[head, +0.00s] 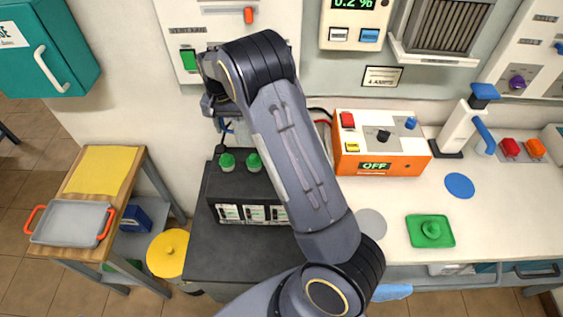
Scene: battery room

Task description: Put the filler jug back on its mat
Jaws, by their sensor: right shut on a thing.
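My right arm reaches across the middle of the head view. Its gripper (217,112) is at the upper left, above the back of the dark battery (203,232). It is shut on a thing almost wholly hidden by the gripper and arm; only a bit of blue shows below. This may be the filler jug, but I cannot make out its shape. A blue round mat (460,186) and a grey round mat (371,223) lie bare on the white bench; I cannot tell which is the jug's. My left gripper is not in view.
Green caps (227,161) sit on the battery. An orange and white charger (378,143) and a white and blue stand (462,126) are at the bench's back. A green tray (417,236) holds a green cap. A wooden cart (127,198) with a grey tray (72,222) stands left.

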